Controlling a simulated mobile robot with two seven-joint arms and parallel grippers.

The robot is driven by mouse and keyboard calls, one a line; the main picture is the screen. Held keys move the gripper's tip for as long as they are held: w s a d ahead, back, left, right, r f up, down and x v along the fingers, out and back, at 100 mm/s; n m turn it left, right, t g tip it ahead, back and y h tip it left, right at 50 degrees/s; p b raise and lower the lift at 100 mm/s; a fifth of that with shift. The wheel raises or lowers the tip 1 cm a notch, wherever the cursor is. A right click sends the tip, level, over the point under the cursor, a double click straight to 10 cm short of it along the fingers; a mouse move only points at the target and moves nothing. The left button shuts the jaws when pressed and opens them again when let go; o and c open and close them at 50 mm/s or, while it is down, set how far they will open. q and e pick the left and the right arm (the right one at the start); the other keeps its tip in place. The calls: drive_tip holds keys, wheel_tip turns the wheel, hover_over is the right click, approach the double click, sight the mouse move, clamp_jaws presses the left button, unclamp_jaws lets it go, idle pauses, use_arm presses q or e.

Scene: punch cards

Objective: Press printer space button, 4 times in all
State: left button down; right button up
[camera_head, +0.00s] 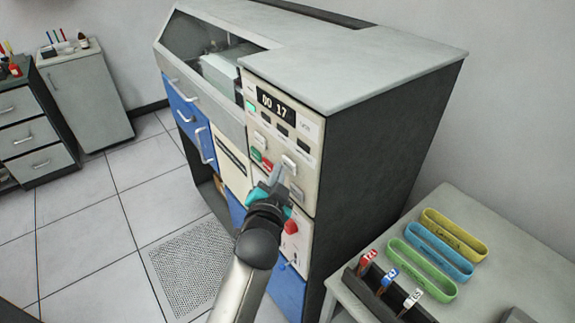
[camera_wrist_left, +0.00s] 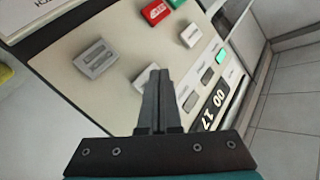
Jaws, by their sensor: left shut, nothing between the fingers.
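The punch card machine's cream control panel (camera_head: 312,130) faces me, with a dark display (camera_head: 275,105) reading "00 17". It carries a green button (camera_head: 255,154), a red button (camera_head: 267,164), and pale buttons, one (camera_head: 289,162) right of my gripper's tip. I cannot read which one is the printer space button. My left gripper (camera_head: 277,174) is shut and empty, in front of the panel. In the left wrist view its fingertips (camera_wrist_left: 160,74) overlap a pale button (camera_wrist_left: 143,76), partly hiding it; I cannot tell whether they touch. My right gripper is not in view.
A rocker switch (camera_wrist_left: 97,58) sits beside that pale button. Below the panel is a red knob (camera_head: 291,227). At right, a table (camera_head: 463,207) holds yellow, blue and green oblong trays and a dark rack (camera_head: 375,297) with labelled items. Open tiled floor lies left.

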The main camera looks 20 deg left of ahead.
use_arm(q)
drive_tip(key=shift+w+d, duration=0.3)
drive_tip(key=shift+w, duration=0.05)
idle(0.9)
drive_tip(key=shift+s+a, duration=0.1)
drive_tip(key=shift+s+a+p, duration=0.45)
drive_tip(key=shift+s, duration=0.15)
drive_tip(key=shift+s+a+p, duration=0.6)
drive_tip(key=shift+s+a, duration=0.2)
drive_tip(key=shift+s, duration=0.2)
drive_tip(key=shift+s+a+p, duration=0.55)
drive_tip(key=shift+s+a, duration=0.2)
drive_tip(key=shift+s, duration=0.2)
idle(0.9)
drive_tip(key=shift+r, duration=0.1)
idle(0.4)
